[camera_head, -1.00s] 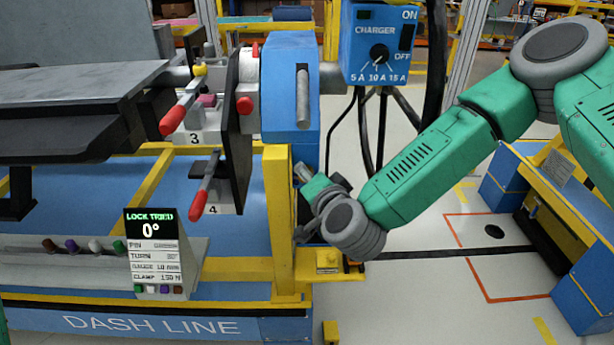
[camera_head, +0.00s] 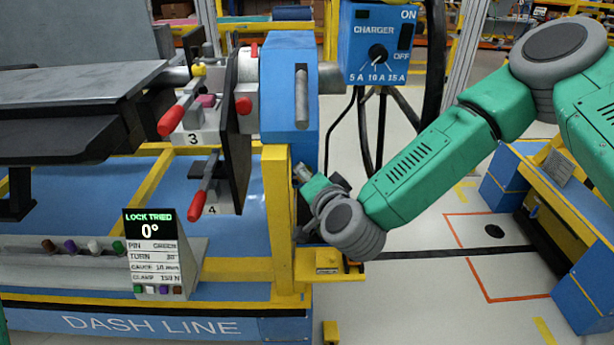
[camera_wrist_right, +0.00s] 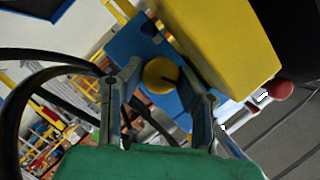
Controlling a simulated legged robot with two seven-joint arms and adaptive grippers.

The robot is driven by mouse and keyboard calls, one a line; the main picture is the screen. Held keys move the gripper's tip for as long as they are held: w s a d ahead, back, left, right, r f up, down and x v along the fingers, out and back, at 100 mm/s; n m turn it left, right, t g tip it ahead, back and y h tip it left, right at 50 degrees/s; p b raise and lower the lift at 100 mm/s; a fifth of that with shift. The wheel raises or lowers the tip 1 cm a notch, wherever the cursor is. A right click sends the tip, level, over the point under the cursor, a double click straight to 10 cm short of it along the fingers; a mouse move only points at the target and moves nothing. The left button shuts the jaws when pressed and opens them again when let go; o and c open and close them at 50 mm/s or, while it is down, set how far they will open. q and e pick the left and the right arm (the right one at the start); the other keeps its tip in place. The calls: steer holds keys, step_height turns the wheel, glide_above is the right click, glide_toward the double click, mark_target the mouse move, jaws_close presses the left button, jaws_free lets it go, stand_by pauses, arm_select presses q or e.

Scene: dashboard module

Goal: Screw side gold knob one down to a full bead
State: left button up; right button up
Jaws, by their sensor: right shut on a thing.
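In the head view my right gripper (camera_head: 303,173) reaches in from the right behind the yellow post, and the knob is hidden there. My left gripper is in neither view. The display (camera_head: 155,255) reads "LOCK TRIED" and 0°, with pin green, turn and clamp lines below.
A yellow post (camera_head: 280,225) and the blue housing (camera_head: 290,85) stand close to my right gripper. Red-handled levers (camera_head: 183,105) are to the left.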

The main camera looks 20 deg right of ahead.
steer(key=shift+s+f, duration=0.1)
steer(key=shift+f, duration=0.15)
steer(key=o, duration=0.8)
steer(key=shift+o, duration=0.2)
steer(key=shift+w, duration=0.2)
steer(key=shift+s+r, duration=0.15)
steer(key=v, duration=1.1)
steer(key=shift+s, duration=0.35)
